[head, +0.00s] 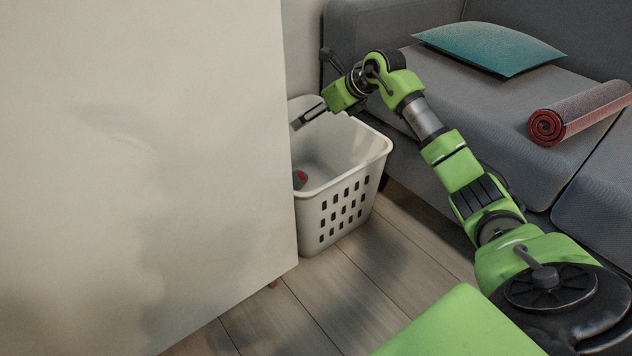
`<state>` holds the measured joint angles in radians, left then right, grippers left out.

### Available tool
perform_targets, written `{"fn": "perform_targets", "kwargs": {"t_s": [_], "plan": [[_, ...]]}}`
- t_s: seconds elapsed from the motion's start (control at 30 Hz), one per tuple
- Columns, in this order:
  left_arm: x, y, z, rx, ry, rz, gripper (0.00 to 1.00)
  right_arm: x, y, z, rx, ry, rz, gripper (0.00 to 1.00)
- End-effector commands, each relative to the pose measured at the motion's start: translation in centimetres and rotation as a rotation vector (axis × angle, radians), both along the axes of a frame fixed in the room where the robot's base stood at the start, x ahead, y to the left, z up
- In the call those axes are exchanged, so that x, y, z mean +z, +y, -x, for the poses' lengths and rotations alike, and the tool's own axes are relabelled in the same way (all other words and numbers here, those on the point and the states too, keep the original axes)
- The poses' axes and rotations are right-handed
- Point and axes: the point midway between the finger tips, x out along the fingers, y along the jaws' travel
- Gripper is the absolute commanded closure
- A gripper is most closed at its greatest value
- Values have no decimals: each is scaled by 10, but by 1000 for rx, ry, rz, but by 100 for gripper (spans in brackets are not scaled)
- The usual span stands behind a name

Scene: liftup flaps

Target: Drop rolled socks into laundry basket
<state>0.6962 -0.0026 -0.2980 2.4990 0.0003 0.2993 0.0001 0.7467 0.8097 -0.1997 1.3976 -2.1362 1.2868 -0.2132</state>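The white laundry basket (341,213) stands on the floor beside the sofa, with its left side hidden behind a pale panel. A small grey and red bundle (300,178), which looks like the rolled socks, lies low inside it, partly cut off by the panel edge. My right gripper (311,87) is above the basket's back left part, its dark fingers spread apart with nothing seen between them. It is well above the bundle and not touching it. My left gripper is not in view.
A large pale panel (140,150) fills the left side, close to the basket. The grey sofa (470,105) at the right holds a teal cushion (490,47) and a rolled red-grey mat (580,112). Bare wooden floor (330,290) lies in front of the basket.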

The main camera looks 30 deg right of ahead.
Motion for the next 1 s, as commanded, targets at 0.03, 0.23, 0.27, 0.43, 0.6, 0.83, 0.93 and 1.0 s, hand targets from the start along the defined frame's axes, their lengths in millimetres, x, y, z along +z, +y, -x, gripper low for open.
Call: {"fn": "perform_targets", "kwargs": {"t_s": [0.03, 0.23, 0.27, 0.43, 0.6, 0.83, 0.93, 1.0], "plan": [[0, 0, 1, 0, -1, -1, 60, 5, -3, 4, -1, -2, 3, 20], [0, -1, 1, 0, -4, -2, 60, 32, -10, 31, -1, -2, 6, 20], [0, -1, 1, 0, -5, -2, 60, 37, -11, 35, -1, -1, 5, 20], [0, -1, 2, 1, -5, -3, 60, 61, -16, 59, 0, -1, 5, 20], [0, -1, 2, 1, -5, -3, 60, 76, -19, 74, 0, 1, 2, 20], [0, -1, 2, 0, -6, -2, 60, 82, -20, 79, 1, 0, 1, 20], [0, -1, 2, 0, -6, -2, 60, 82, -20, 79, 1, 0, 1, 20], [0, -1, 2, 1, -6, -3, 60, 82, -20, 79, 1, -1, 0, 20]]}}
